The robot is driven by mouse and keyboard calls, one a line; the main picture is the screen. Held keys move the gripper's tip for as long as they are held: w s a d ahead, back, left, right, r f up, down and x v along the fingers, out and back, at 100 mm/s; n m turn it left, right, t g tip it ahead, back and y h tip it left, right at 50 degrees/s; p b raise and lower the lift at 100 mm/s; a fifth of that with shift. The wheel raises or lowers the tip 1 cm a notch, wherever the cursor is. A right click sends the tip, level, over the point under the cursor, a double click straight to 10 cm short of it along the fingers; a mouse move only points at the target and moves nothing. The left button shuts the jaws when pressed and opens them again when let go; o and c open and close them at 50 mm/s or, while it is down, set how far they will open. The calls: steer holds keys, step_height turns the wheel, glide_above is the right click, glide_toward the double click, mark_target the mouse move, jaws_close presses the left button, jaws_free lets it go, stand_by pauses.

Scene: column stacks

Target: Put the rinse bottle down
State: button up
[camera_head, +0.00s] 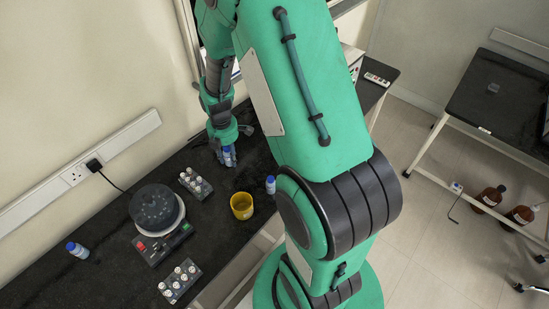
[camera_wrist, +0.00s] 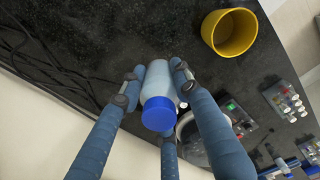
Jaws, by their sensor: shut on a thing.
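My gripper (camera_head: 222,142) is over the black bench, beyond the yellow pot. It is shut on a small pale bottle with a blue cap, the rinse bottle (camera_head: 228,156). In the wrist view, my gripper's fingers (camera_wrist: 156,82) press on both sides of the rinse bottle (camera_wrist: 158,77), and its blue cap faces the camera. A third finger shows below the cap. The bottle's base is hidden, and I cannot tell whether it touches the bench.
The yellow pot (camera_head: 242,208) and another blue-capped bottle (camera_head: 270,185) stand near the bench's front edge. A vial rack (camera_head: 195,184), a dark round-topped device (camera_head: 157,207), a second rack (camera_head: 180,282) and another blue-capped bottle (camera_head: 77,250) stand left. Cables (camera_wrist: 50,60) lie on the bench.

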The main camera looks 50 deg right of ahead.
steer(key=s+d+m, duration=0.1)
steer(key=s+d, duration=0.1)
steer(key=d, duration=0.2)
glide_above(244, 181)
step_height(244, 181, down, 4)
steer(key=f, duration=0.1)
steer(key=shift+f, duration=3.15)
steer(key=shift+f+b, duration=0.45)
steer(key=shift+f, duration=1.4)
steer(key=shift+f, duration=0.1)
